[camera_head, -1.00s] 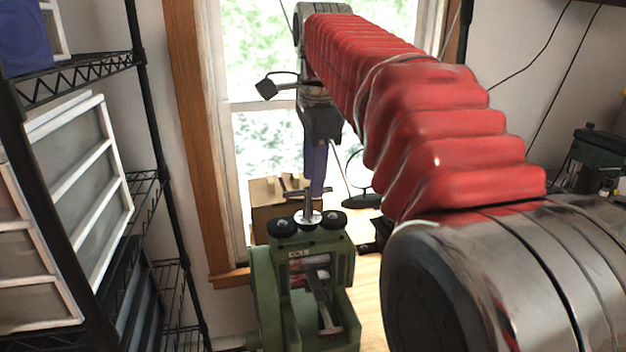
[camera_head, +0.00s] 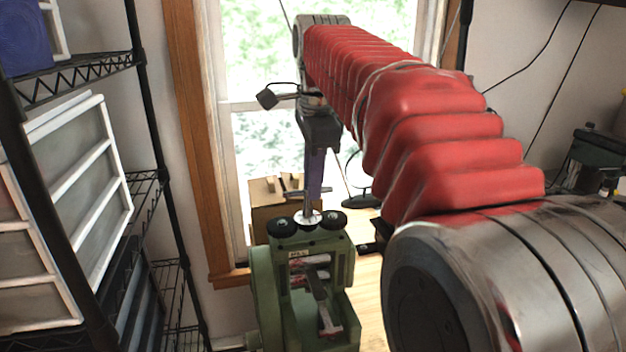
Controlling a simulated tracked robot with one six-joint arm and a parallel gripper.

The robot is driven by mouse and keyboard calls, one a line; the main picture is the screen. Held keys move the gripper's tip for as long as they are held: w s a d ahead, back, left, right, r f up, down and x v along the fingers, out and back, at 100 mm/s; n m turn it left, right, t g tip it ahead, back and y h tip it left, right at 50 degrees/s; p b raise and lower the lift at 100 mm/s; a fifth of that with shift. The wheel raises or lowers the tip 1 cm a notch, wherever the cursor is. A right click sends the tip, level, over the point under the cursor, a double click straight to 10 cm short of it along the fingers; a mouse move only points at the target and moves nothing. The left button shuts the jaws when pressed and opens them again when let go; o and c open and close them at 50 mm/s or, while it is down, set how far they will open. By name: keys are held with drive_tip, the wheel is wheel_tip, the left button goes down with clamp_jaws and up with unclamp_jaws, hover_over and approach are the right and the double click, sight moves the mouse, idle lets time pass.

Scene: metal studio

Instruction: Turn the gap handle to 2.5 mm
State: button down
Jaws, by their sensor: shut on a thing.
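The green rolling mill (camera_head: 262,290) stands on the wooden bench, low in the middle of the view. Its gap handle (camera_head: 308,205) is a metal T-bar on an upright screw, above a round pale dial (camera_head: 308,217) between two black knobs. My gripper (camera_head: 315,188) points down from the wrist and is shut on the gap handle at the crossbar. The purple and grey fingers overlap the bar, so the exact contact is partly hidden. The dial's markings are too small to read.
A black wire shelf with drawers (camera_head: 75,180) fills the left side. A dark machine (camera_head: 592,155) stands at far right. Bare bench (camera_head: 372,300) shows right of the mill.

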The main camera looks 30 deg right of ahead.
drive_tip(key=shift+n, duration=0.4)
drive_tip(key=n, duration=0.3)
drive_tip(key=n+y, duration=0.1)
drive_tip(key=n, duration=0.1)
drive_tip(key=shift+w+d, duration=0.15)
drive_tip(key=shift+w, duration=0.1)
drive_tip(key=n, duration=0.4)
drive_tip(key=n+y, duration=0.1)
drive_tip(key=shift+w+n+g, duration=0.25)
drive_tip(key=shift+n+g, duration=0.05)
drive_tip(key=shift+n, duration=0.1)
drive_tip(key=c, duration=1.7)
unclamp_jaws()
drive_tip(key=shift+o, duration=0.2)
drive_tip(key=shift+r, duration=0.15)
drive_tip(key=shift+s+d+r, duration=0.15)
drive_tip(key=shift+r, duration=1)
drive_tip(key=shift+s+d+r, duration=0.15)
drive_tip(key=shift+d+r, duration=0.05)
drive_tip(key=shift+r, duration=0.95)
drive_tip(key=shift+s+d+r, duration=0.15)
drive_tip(key=shift+r, duration=1)
